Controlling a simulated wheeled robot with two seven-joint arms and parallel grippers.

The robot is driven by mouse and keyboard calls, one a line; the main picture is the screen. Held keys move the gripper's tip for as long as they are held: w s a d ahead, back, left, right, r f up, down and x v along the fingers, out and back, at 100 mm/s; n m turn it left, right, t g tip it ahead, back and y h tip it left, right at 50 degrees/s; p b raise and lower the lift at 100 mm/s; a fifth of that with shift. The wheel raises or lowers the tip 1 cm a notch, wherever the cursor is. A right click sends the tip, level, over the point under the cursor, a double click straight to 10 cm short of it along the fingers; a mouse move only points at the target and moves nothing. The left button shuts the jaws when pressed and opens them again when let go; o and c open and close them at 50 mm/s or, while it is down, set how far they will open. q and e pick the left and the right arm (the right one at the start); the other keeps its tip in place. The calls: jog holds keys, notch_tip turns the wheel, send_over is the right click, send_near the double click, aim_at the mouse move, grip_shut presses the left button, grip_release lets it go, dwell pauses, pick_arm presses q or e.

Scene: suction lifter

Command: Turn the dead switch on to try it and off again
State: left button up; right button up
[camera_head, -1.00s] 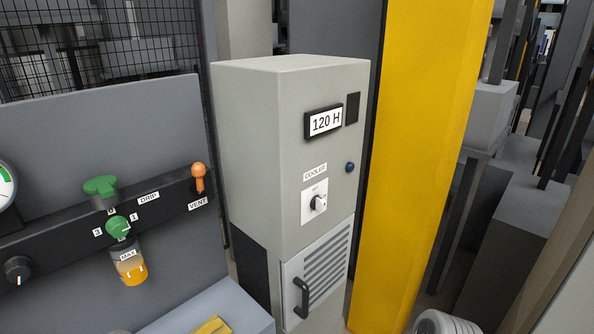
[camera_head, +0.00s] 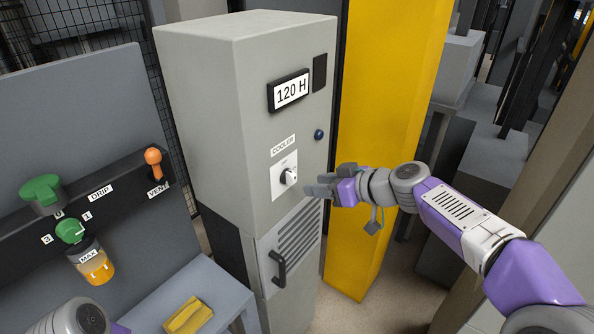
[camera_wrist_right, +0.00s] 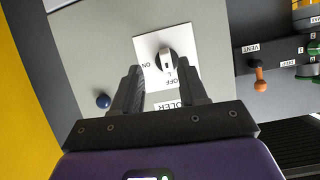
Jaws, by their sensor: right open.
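The cooler switch (camera_head: 288,177) is a dark rotary knob with a light grip on a white plate, under the COOLER label (camera_head: 283,146) on the grey cabinet. It also shows in the right wrist view (camera_wrist_right: 167,60), with ON and OFF printed on its plate; the grip's lower end is toward OFF. My right gripper (camera_head: 317,187) is open and empty, just right of the switch in the head view. In the right wrist view its fingertips (camera_wrist_right: 161,74) are on either side of the knob's lower part; contact cannot be told. My left gripper is out of view.
A blue button (camera_head: 319,134) and a 120 H display (camera_head: 291,91) are above the switch. A vent handle (camera_head: 153,163) and green knobs are on the panel at left. A yellow post (camera_head: 385,110) stands right of the cabinet. A door handle (camera_head: 279,268) sticks out below.

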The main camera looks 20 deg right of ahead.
aim_at(293, 174)
jog(key=shift+n+y, duration=0.3)
jog(key=shift+n, duration=0.1)
jog(key=w+a, duration=0.4)
jog(key=w, duration=0.1)
jog(key=shift+a+r+p, duration=0.15)
jog(key=shift+a+p, duration=0.05)
jog(key=shift+p, duration=0.2)
jog(key=shift+s, duration=0.15)
grip_shut()
